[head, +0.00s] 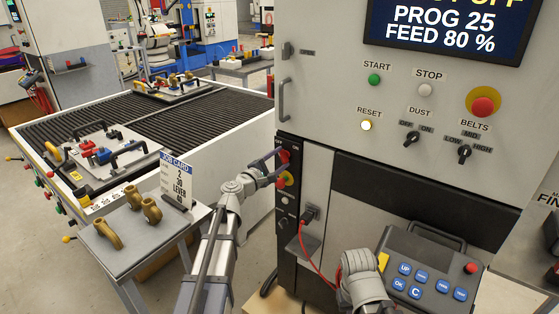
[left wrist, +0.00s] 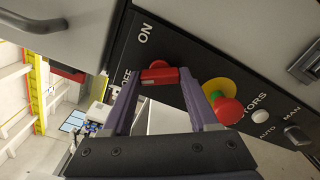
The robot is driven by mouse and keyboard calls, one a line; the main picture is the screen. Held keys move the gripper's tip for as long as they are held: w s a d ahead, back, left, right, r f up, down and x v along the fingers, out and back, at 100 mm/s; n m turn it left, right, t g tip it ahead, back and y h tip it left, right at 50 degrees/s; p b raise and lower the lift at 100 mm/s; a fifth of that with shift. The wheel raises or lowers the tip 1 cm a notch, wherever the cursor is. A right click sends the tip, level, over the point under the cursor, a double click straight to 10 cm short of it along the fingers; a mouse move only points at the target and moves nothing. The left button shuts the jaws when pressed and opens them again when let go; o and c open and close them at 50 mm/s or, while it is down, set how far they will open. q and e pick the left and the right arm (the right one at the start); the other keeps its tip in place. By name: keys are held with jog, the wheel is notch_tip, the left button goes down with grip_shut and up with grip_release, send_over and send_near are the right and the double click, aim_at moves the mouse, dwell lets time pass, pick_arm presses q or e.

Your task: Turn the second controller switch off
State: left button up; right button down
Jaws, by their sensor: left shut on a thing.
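The controller cabinet (head: 330,110) stands on the right, with a narrow dark switch panel on its left side. A red rotary switch (head: 284,156) is on that panel; it also shows in the left wrist view (left wrist: 160,76), beside the labels ON and OFF. My left gripper (head: 277,163) is shut on the red switch handle, one finger on each side. In the left wrist view, the handle sits between the fingertips, nearer the OFF label. My right arm shows at the bottom of the head view; its fingers cannot be made out.
A red-and-yellow emergency button (left wrist: 226,108) sits close beside the gripped switch. A blue-buttoned pendant (head: 432,270) is at the lower right. A red cable hangs from a socket below. A small table (head: 125,255) with brass fittings and a job card (head: 176,181) stands at left.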

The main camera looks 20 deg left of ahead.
pick_arm(q)
jog(key=o, duration=1.4)
jog(key=v, duration=0.8)
jog(key=shift+w, duration=0.1)
